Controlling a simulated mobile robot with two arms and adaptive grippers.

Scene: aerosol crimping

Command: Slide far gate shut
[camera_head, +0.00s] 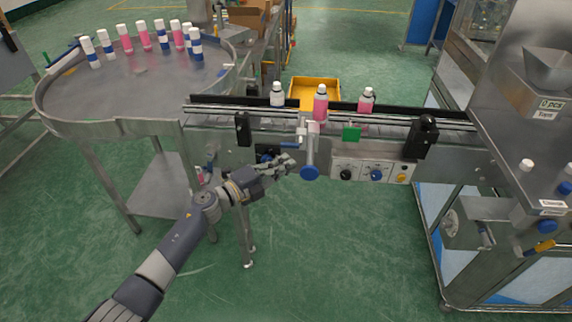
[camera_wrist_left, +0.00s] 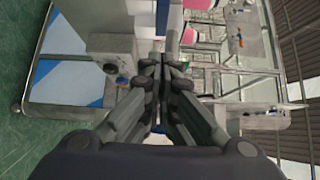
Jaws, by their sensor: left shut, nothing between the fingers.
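My left gripper (camera_head: 290,163) is shut and empty in front of the conveyor, just left of a metal rod with a round blue knob (camera_head: 310,173). In the left wrist view its closed fingers (camera_wrist_left: 157,75) point toward the machine. A metal clamp fitting (camera_head: 303,128) and a short blue handle (camera_head: 289,145) sit at the conveyor's front edge above the gripper. I cannot tell which fitting is the far gate or whether it is open. Contact between fingers and rod is unclear. My right gripper is not in view.
A round table (camera_head: 120,90) with several bottles stands left. A control panel (camera_head: 372,171) is right of the knob. A yellow tray (camera_head: 328,90) lies behind. Floor in front is clear.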

